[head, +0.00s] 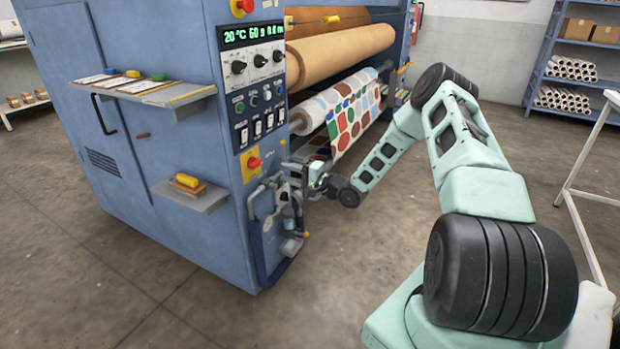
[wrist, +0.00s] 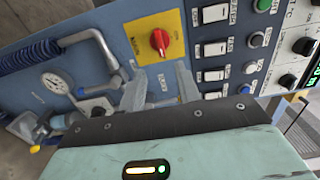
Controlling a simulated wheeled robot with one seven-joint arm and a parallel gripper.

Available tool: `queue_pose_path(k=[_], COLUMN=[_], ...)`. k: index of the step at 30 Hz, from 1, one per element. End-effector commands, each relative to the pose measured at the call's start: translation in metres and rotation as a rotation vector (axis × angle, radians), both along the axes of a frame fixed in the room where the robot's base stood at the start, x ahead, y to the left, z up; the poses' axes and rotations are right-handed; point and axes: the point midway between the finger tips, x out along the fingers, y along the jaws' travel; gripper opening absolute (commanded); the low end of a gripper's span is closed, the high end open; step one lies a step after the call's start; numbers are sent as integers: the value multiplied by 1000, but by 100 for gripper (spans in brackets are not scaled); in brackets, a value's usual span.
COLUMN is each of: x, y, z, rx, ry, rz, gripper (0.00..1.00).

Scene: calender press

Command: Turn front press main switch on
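The main switch is a red rotary knob (head: 254,162) on a square yellow plate, low on the end face of the blue press (head: 130,130). In the wrist view the knob (wrist: 159,42) is unobstructed, and its plate carries small print that I cannot fully read. My gripper (wrist: 161,72) is open and empty. Its two grey fingers point toward the panel, with the knob beyond the tips and roughly centred between them; they look apart from it. In the head view my gripper is small and partly lost against the pipes beside the panel.
White rocker switches (wrist: 213,48) stand beside the plate. A pressure gauge (wrist: 55,82), pipes and a blue coiled hose (wrist: 30,56) lie on the other side. A shelf with a yellow object (head: 187,181) juts out left of the knob. A printed roll (head: 345,105) is behind my gripper.

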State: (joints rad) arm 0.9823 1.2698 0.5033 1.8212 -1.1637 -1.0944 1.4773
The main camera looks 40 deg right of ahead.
Motion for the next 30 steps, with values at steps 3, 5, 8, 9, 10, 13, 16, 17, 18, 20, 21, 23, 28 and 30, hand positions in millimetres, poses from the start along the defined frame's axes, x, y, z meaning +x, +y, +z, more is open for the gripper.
queue_pose_path(k=[3,5,8,9,10,13,16,17,18,20,21,23,28,30], x=[-26,-37,-52,-56,-59,-67,-70,-70,-70,-70,-70,-70,-70,-70], y=[-11,-14,-19,-21,-22,-24,-25,-25,-25,-25,-25,-25,-25,-25], z=[1,1,0,0,0,0,0,0,0,0,0,0,0,0], rx=[0,1,1,1,1,1,1,1,1,0,0,1,1,1], ry=[2,1,1,0,0,0,0,0,0,0,0,0,0,0], rz=[-3,-3,-2,-3,-3,-1,0,-1,0,0,-1,-1,-1,-1], gripper=[33,33,33,33,33,33,33,33,33,33,33,33,33,33])
